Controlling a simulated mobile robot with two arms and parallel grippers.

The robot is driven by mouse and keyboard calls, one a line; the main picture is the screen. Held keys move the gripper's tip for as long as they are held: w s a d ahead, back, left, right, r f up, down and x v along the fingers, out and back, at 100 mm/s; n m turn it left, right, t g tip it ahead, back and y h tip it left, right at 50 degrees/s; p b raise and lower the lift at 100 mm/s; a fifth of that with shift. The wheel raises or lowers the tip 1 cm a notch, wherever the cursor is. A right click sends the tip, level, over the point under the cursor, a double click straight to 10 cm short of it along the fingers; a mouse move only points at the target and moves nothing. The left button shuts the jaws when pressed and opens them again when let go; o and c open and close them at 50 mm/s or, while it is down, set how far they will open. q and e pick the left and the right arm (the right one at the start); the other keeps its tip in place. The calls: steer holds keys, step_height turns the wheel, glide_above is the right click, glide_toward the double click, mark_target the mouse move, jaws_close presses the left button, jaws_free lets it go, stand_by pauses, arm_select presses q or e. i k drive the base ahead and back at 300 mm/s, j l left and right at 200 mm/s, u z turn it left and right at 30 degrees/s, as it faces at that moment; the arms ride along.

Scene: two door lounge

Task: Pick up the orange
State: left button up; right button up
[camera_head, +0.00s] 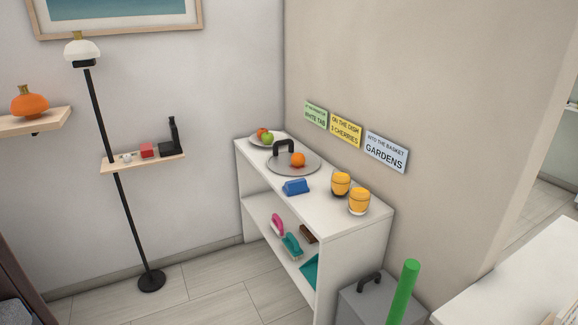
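An orange (298,159) rests on a round grey plate or lid (277,168) on top of the white shelf unit (328,210). A black arched handle (284,147) stands up just left of and behind the orange. Behind it, at the unit's far end, a pale plate (280,138) holds a green fruit (267,138) and a small orange-red fruit (261,132), too small to identify surely. Neither of my grippers is in view.
A blue block-like item (295,187) and two yellow jars (341,184) stand nearer on the unit. Brushes lie on its lower shelf. A grey box (368,300) and green cylinder (403,290) are at the near end. Floor (205,290) left of the unit is clear.

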mark_target(298, 159)
steer(key=i+j+z, duration=0.15)
steer(key=z, duration=0.5)
steer(key=i+j+z, duration=0.2)
steer(key=z, duration=0.15)
steer(key=i+j+z, duration=0.1)
steer(key=j+z, duration=0.55)
steer(key=j, duration=0.2)
steer(key=i, duration=0.05)
